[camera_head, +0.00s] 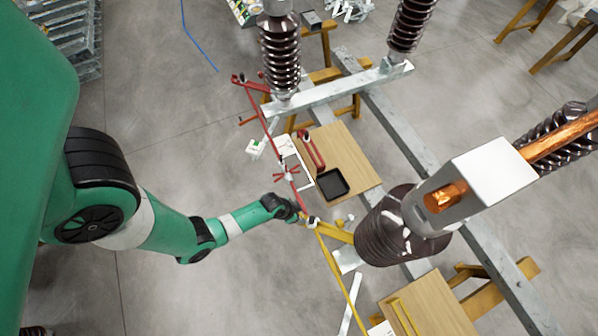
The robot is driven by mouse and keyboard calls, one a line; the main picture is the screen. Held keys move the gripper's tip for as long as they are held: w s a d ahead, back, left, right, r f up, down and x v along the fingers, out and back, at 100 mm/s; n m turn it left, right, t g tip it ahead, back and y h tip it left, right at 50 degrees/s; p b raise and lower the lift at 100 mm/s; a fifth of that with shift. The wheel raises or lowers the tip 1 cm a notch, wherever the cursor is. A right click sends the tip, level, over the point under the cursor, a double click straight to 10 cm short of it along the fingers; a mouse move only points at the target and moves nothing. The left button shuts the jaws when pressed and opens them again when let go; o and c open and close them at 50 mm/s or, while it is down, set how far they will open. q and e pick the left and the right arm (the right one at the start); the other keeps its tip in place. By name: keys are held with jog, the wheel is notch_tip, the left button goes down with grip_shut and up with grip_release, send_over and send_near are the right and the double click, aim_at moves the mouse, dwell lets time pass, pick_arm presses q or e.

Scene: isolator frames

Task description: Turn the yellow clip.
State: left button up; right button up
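My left arm comes in from the left, and its gripper (298,212) is near the middle of the view. The gripper is small and dark here, and I cannot tell whether its fingers are open or shut. A yellow part (335,233), perhaps the yellow clip, lies just right of and below the gripper, beside the large dark ribbed insulator (392,228). I cannot make out its shape or whether the gripper touches it. A yellow cable (343,280) runs down from there. My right gripper is not in view.
A red rod (262,115) runs from upper left toward my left gripper. A wooden board (345,150) with a black tray (332,184) lies beyond it. Another ribbed insulator (281,55) stands on the grey metal frame (340,88). A copper bar with a metal housing (490,172) is at right.

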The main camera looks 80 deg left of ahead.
pick_arm(q)
grip_shut()
jog(key=shift+n, duration=0.3)
jog(key=shift+d+n+y, duration=0.1)
jog(key=shift+n+y, duration=0.2)
jog(key=shift+n, duration=0.2)
jog(key=shift+n+y, duration=0.3)
jog(key=shift+n, duration=0.5)
jog(key=n+g+y, duration=0.1)
jog(key=n, duration=0.2)
jog(key=shift+d, duration=0.15)
jog(key=shift+n+g+y+b, duration=0.3)
jog(key=shift+n+g+b, duration=0.15)
jog(key=shift+n, duration=0.95)
